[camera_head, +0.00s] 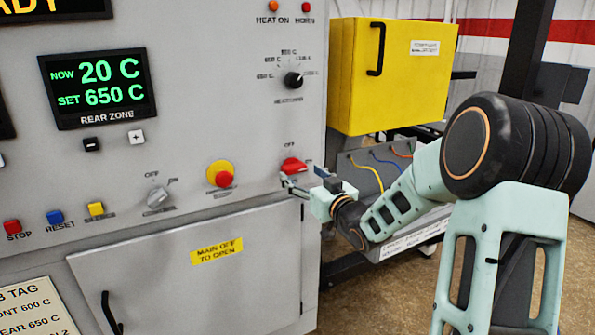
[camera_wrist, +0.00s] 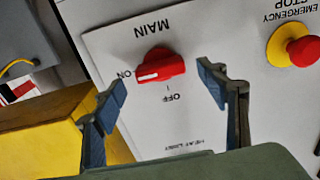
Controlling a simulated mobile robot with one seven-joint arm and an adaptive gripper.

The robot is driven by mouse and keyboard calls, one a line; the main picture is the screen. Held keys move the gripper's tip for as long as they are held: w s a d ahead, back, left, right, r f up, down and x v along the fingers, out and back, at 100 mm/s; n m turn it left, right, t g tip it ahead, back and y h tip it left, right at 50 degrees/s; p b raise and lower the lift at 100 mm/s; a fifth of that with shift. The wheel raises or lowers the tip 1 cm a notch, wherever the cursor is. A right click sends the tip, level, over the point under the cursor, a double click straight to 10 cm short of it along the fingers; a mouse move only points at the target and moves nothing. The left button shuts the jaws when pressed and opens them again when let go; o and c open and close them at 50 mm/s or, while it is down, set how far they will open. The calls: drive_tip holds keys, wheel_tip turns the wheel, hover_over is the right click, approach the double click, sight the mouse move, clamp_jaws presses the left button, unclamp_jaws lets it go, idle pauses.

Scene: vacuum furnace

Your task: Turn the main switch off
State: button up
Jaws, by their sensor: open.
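The main switch (camera_head: 292,165) is a red rotary knob on the grey control panel, below an OFF label in the head view. In the wrist view the red main switch (camera_wrist: 161,68) sits on a plate marked MAIN, and the white mark on its end points to ON. My gripper (camera_head: 305,180) is open and empty in front of the panel at the switch. In the wrist view my gripper's fingers (camera_wrist: 163,86) are spread on either side of the knob, apart from it. The gripper partly hides the switch's labels in the head view.
A red emergency stop button (camera_wrist: 304,51) on a yellow base is close to the right in the wrist view. Another rotary switch (camera_head: 158,196) is farther left in the head view. A yellow box (camera_head: 390,75) and a grey box (camera_head: 365,170) with cables stand right of the panel.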

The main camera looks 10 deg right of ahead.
sight(297, 171)
drive_tip(key=shift+x, duration=1.55)
drive_tip(key=c, duration=1.2)
drive_tip(key=shift+o, duration=0.2)
